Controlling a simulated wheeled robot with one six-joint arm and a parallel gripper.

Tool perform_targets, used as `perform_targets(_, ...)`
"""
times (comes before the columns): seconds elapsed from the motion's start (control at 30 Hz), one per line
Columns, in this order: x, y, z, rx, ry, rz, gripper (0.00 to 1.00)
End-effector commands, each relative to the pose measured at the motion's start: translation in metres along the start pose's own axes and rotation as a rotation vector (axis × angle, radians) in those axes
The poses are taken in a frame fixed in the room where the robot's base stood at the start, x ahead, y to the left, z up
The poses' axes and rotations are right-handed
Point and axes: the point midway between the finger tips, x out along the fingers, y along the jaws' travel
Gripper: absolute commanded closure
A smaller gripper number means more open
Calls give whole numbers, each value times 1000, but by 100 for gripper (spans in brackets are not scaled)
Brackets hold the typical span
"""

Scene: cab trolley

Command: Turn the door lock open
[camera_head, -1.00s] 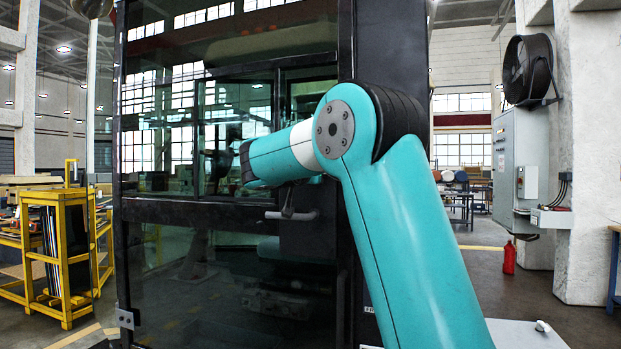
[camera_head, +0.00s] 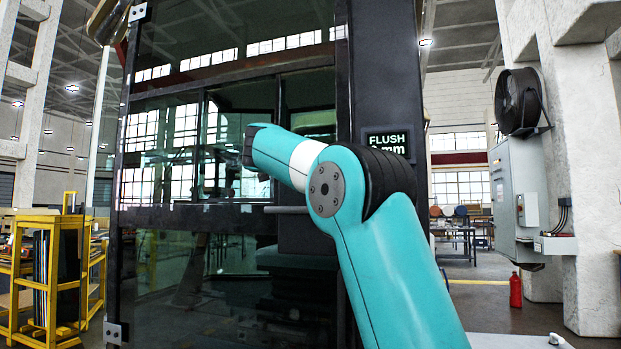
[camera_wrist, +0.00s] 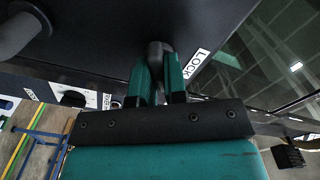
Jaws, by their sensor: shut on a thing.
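The lock knob (camera_wrist: 158,48) is a small grey piece on a dark panel in the wrist view, beside a white label reading LOCK (camera_wrist: 195,63). My gripper (camera_wrist: 158,72) has its two green fingers on either side of the knob and is shut on it. The fingers hide part of the knob, and its turn angle is hard to tell. In the head view the cab door (camera_head: 225,218) is dark glass in a black frame. My arm hides the lock there.
A grey door handle (camera_wrist: 22,35) is near the knob; its bar shows in the head view (camera_head: 285,210). A display reading FLUSH (camera_head: 389,143) is on the black post. A yellow rack (camera_head: 48,262) stands at left. A red bottle (camera_head: 515,290) stands on open floor at right.

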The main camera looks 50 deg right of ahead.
Motion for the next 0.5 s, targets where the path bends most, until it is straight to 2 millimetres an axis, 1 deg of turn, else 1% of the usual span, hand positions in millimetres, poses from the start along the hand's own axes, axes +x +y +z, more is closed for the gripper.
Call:
perform_targets(0.03, 0, 4, 2, 46, 2, 1, 100)
perform_targets(0.3, 0, 4, 2, 286, 1, 1, 100)
perform_targets(0.5, 0, 4, 2, 424, 1, 3, 100)
